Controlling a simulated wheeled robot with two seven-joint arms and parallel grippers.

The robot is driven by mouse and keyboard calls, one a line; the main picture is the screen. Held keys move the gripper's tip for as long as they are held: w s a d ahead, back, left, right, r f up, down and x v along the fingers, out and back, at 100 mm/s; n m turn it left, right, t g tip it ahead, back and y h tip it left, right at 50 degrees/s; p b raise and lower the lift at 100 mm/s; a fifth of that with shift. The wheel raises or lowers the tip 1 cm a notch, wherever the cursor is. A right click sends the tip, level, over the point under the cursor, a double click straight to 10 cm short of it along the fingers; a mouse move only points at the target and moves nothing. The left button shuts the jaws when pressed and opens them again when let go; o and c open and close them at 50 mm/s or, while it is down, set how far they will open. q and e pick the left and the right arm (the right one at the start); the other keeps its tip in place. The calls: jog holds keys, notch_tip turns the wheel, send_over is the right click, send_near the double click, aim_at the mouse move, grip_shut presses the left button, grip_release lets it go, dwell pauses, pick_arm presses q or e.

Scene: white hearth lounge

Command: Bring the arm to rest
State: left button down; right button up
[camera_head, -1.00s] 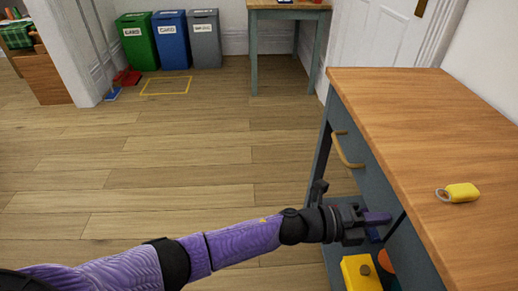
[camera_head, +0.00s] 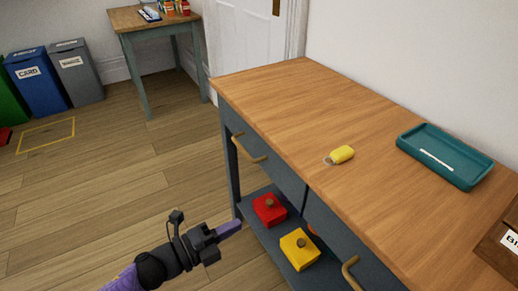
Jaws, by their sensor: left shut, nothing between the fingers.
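My left arm comes in at the bottom of the head view. Its gripper (camera_head: 230,229) is shut and empty. It hangs over the floor, just left of the lower shelf of the wooden-topped table (camera_head: 290,100). No contact with the table or shelf shows. My right gripper is not in view.
On the tabletop lie a yellow key fob (camera_head: 342,154) and a teal tray (camera_head: 440,150). A red box (camera_head: 268,210) and a yellow box (camera_head: 299,255) sit on the lower shelf (camera_head: 262,237). Drawer handles (camera_head: 250,151) stick out.

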pick_arm(q)
jog(key=s+a+f+n+g+y, duration=0.1)
jog(key=s+a+f+n+y, duration=0.4)
jog(key=f, duration=0.3)
jog(key=s+a+f+n+y, duration=0.35)
jog(key=f+n, duration=0.25)
jog(key=f, duration=0.2)
jog(key=s+a+f+n+g+y, duration=0.1)
jog(key=s+a+f+n+y, duration=0.4)
jog(key=f, duration=0.4)
jog(key=s+f+n+g+y, duration=0.1)
jog(key=s+f+n+g, duration=0.15)
jog(key=s, duration=0.85)
jog(key=s+f+n+g, duration=0.2)
jog(key=s+n+g, duration=0.2)
jog(key=s, duration=0.7)
jog(key=s+f+n+g+y, duration=0.1)
jog(key=s+f+n+g, duration=0.2)
jog(key=s, duration=0.8)
notch_tip(320, 180, up, 14)
jog(key=w+p, duration=0.2)
jog(key=p, duration=1.2)
jog(key=shift+w+a, duration=0.2)
jog(key=shift+w, duration=0.15)
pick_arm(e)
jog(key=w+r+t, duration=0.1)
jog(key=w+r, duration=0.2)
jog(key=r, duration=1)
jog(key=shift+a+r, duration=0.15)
